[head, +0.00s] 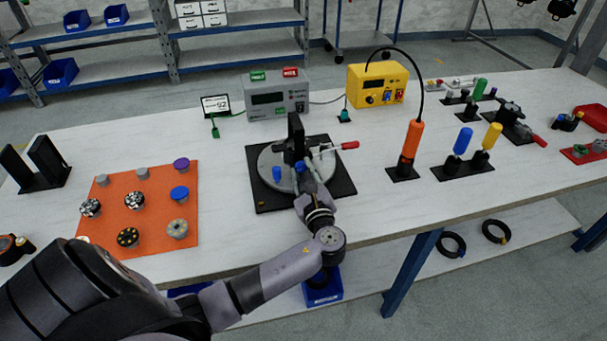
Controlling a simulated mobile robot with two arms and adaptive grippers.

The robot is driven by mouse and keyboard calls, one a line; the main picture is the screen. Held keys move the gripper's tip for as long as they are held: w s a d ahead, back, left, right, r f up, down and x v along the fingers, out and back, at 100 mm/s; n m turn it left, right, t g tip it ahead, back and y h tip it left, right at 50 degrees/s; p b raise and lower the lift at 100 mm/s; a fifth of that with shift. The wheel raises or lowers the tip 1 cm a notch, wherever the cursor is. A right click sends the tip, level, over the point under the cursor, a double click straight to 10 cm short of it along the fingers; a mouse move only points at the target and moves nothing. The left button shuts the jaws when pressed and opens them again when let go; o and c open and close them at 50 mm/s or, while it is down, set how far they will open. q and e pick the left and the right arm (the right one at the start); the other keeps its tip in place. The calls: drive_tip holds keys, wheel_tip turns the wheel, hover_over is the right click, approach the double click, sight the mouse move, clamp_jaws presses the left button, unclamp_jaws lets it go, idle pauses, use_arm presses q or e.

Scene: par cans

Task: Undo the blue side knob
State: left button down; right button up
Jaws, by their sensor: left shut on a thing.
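A round grey plate fixture (262,160) sits on a black square base (328,188) in the middle of the bench, with a black upright clamp (294,135) on it. My left gripper (303,178) reaches over the front edge of the base and is shut on the blue side knob (300,167), which shows only in part between the fingers. A second blue piece (277,174) stands just left of the gripper. The exact finger contact is too small to see well. My right gripper is not in view.
A red-handled lever (347,146) sticks out to the right of the clamp. An orange mat (160,220) with several knobs and caps lies left. An orange screwdriver (411,145) stands right, a grey meter (275,97) and yellow box (377,86) behind.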

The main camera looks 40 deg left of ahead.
use_arm(q)
drive_tip(key=n, duration=0.2)
drive_tip(key=shift+n+b, duration=0.3)
drive_tip(key=c, duration=1.3)
unclamp_jaws()
